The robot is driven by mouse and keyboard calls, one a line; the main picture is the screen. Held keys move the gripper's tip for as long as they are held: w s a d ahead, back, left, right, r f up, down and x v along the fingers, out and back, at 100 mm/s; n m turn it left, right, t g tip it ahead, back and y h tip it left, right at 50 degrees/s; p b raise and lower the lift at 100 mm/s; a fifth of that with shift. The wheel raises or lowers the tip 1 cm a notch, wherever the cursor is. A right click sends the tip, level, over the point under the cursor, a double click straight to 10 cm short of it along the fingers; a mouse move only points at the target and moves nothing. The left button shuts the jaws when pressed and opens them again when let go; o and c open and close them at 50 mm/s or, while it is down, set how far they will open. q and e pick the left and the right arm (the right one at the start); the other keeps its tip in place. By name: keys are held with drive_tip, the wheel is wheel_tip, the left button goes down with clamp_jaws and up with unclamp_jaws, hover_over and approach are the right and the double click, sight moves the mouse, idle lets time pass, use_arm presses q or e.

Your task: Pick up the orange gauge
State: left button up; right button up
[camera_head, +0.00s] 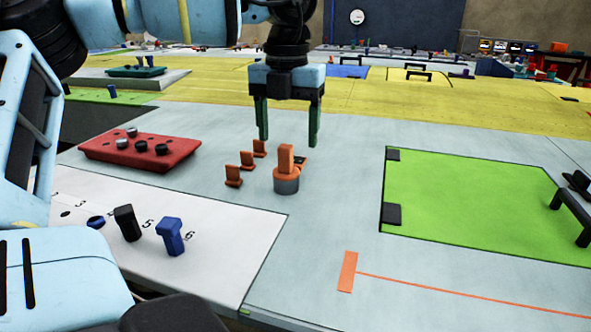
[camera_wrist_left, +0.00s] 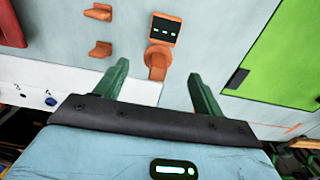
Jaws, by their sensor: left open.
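The orange gauge (camera_head: 286,159) stands upright on the grey-blue surface, an orange block on a round base with a grey lower band. It also shows in the left wrist view (camera_wrist_left: 157,60), between the fingers in the picture. A small dark display with an orange frame (camera_wrist_left: 165,29) lies right beside it and is partly hidden behind it in the head view. My left gripper (camera_head: 289,141) points down with its green fingers open and empty, above the gauge. Whether the fingertips are level with its top, I cannot tell. My right gripper is not in view.
Several small orange stands (camera_head: 246,161) are close to the left of the gauge. A red tray (camera_head: 140,151) with dark and grey knobs lies further left. A white board (camera_head: 190,222) holds a black and a blue peg. A green panel (camera_head: 470,195) with black handles is at right.

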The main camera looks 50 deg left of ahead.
sight(287, 168)
use_arm(q)
drive_tip(key=shift+s+f, duration=0.2)
drive_tip(key=shift+f, duration=0.4)
drive_tip(key=shift+w+f, duration=0.15)
drive_tip(key=shift+f, duration=0.6)
drive_tip(key=shift+f+p, duration=0.45)
drive_tip(key=shift+f, duration=2.15)
drive_tip(key=shift+r, duration=0.1)
drive_tip(key=c, duration=1.5)
